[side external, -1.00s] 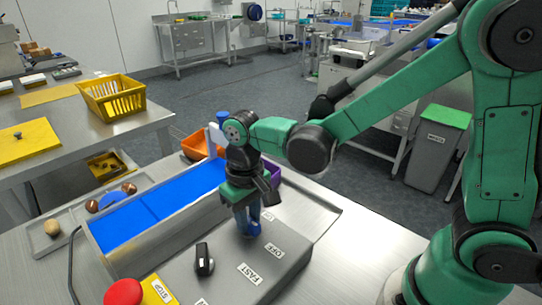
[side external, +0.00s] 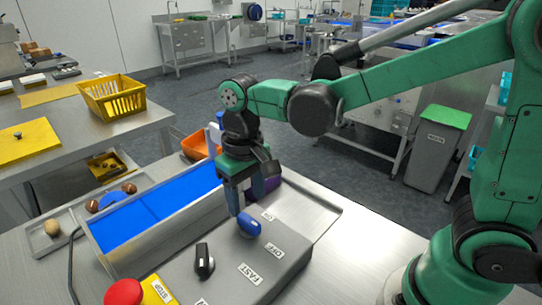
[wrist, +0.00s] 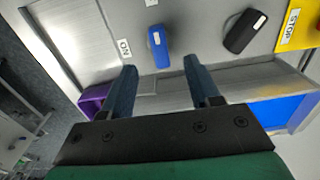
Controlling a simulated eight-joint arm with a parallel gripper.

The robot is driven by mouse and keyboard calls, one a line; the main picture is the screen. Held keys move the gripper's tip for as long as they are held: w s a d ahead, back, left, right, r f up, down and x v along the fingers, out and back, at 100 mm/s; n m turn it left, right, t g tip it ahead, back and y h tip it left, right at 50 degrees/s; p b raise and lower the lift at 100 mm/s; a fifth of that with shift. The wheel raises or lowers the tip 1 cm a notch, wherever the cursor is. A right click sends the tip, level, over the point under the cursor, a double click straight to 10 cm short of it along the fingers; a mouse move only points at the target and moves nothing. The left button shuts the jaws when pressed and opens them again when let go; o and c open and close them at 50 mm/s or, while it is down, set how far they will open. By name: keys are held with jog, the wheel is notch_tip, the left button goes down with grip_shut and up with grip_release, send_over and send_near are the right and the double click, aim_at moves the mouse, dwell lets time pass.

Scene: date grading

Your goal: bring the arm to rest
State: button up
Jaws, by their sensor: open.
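My gripper (side external: 238,204) hangs above the far end of the grey control box (side external: 225,263), its fingers pointing down. In the wrist view my gripper (wrist: 160,78) is open, with nothing between its blue fingers. A blue knob (side external: 249,224) on the box stands just below and beside the fingertips in the side view. In the wrist view the blue knob (wrist: 158,46) lies beyond the fingertips, apart from them.
A black knob (side external: 204,261) and a red stop button (side external: 123,292) sit on the same box. The blue belt (side external: 150,212) runs alongside. A purple container (side external: 268,184) and an orange bin (side external: 196,146) are behind my gripper. A tray with dates (side external: 62,226) is at left.

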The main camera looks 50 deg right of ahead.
jog(key=shift+r, duration=0.4)
jog(key=shift+d, duration=0.15)
jog(key=s+d+r+t, duration=0.2)
jog(key=s+d+t, duration=0.1)
jog(key=d+t, duration=0.4)
jog(key=shift+s, duration=0.4)
jog(key=shift+d+r, duration=0.1)
